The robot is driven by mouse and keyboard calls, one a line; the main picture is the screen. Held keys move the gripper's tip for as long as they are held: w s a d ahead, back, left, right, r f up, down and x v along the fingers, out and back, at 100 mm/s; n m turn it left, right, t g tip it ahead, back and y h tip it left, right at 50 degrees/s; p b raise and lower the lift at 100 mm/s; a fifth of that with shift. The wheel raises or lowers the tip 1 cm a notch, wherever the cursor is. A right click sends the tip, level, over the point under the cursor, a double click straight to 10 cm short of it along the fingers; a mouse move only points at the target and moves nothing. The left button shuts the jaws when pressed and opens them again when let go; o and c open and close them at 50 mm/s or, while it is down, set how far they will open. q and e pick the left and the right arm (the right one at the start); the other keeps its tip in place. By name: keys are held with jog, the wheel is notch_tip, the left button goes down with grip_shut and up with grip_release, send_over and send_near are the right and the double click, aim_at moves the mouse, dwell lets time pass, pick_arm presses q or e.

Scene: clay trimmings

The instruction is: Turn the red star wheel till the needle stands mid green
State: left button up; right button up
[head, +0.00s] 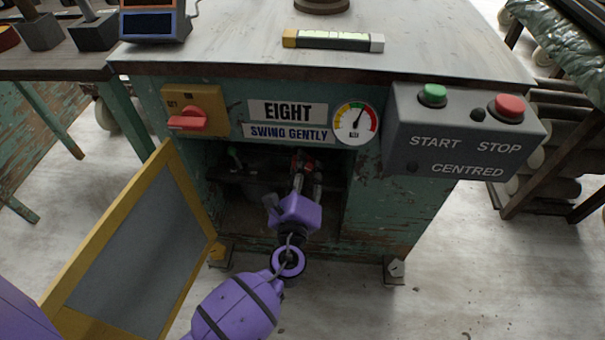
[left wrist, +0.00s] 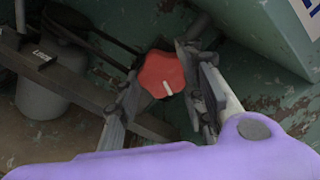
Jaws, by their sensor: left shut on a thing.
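The red star wheel (left wrist: 161,73) with a white mark sits inside the open cabinet. In the head view only a little of the wheel (head: 303,164) shows past my fingers. My left gripper (head: 308,178) reaches into the cabinet and is shut on the wheel, one finger on each side of it in the left wrist view. The round gauge (head: 354,123) is on the cabinet front. Its dark needle points up and a little right; which colour its tip stands on is too small to tell surely. My right gripper is out of view.
The yellow-framed door (head: 70,275) hangs open at left of the cabinet opening. A red rotary switch (head: 188,121) and a grey START/STOP box (head: 462,150) flank the gauge. A vial bar (head: 333,40) lies on the cabinet top (head: 230,55).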

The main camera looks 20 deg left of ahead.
pick_arm(q)
jog(key=n+b, duration=0.1)
jog(key=n, duration=0.1)
jog(key=f+n+b, duration=0.1)
jog(key=n+b, duration=0.1)
jog(key=n, duration=0.1)
jog(key=shift+s+a, duration=0.1)
jog(key=shift+a, duration=0.1)
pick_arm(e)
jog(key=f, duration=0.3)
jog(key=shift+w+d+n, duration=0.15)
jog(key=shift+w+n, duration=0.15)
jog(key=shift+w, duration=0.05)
pick_arm(q)
jog(key=shift+n, duration=0.4)
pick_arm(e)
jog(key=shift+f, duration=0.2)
pick_arm(q)
jog(key=o, duration=1.1)
jog(key=shift+r, duration=0.15)
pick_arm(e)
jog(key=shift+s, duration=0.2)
pick_arm(q)
jog(key=shift+d, duration=0.1)
jog(key=shift+r, duration=0.1)
